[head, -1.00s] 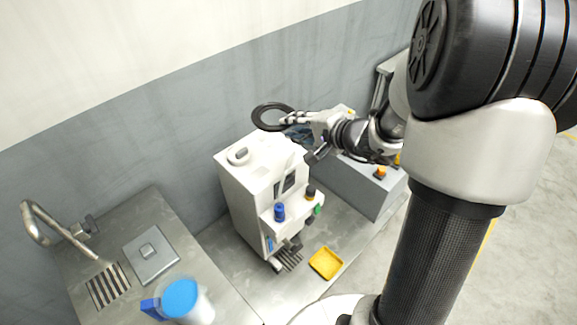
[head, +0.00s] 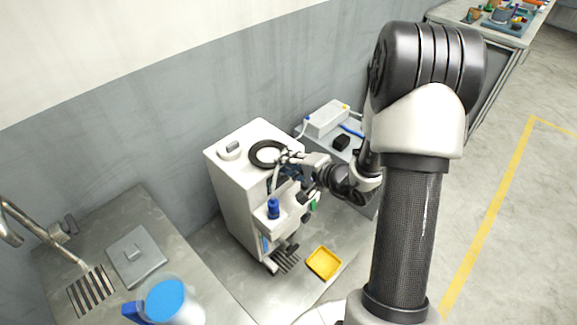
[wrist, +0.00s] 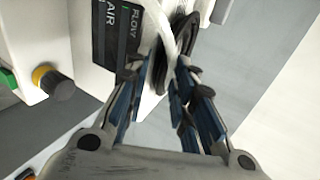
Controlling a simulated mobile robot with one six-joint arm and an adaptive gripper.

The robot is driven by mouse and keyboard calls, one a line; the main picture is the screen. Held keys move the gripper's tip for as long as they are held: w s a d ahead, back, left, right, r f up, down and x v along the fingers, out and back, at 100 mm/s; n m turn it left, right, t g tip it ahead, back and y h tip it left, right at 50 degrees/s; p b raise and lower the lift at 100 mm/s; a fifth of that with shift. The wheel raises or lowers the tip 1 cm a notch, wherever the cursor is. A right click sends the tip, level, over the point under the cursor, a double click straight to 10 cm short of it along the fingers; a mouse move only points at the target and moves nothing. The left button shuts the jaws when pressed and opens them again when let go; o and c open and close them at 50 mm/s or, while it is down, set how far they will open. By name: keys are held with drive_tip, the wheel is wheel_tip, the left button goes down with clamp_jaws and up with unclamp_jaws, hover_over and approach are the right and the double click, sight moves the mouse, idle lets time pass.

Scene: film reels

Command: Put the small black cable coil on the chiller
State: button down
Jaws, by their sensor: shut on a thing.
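The small black cable coil (head: 266,161) is a dark ring at the top of the white chiller (head: 232,185), near its right front edge. It also shows, edge-on, in the wrist view (wrist: 185,45). My gripper (head: 290,157) is shut on the coil's right side. In the wrist view, the blue-lined fingers of my gripper (wrist: 172,80) meet at the coil's edge. The coil appears over the chiller's top; I cannot tell whether it touches the surface. The chiller's front panel is partly hidden by my arm.
A blue-topped jug (head: 170,300) and a sink counter (head: 100,220) are at left. A yellow tray (head: 323,263) lies in front of the chiller. A white box (head: 325,118) and a small black block (head: 341,143) stand behind my arm. The chiller has a round cap (head: 231,150) on top.

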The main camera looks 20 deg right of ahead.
drive_tip(key=shift+r, duration=0.1)
drive_tip(key=c, duration=1.3)
unclamp_jaws()
drive_tip(key=shift+c, duration=0.2)
drive_tip(key=p+v, duration=0.3)
drive_tip(key=v, duration=0.9)
drive_tip(key=s+a+r+n+g+y, duration=0.2)
drive_tip(key=s+a+r+n+g, duration=0.25)
drive_tip(key=a, duration=0.55)
drive_tip(key=s+a+r+n+g+y, duration=0.25)
drive_tip(key=s+a+r+n, duration=0.25)
drive_tip(key=a, duration=0.4)
drive_tip(key=s+d+r+n+h, duration=0.4)
drive_tip(key=s+d+r+h, duration=0.1)
drive_tip(key=s+h, duration=0.4)
drive_tip(key=shift+s+r, duration=0.25)
drive_tip(key=shift+r, duration=0.15)
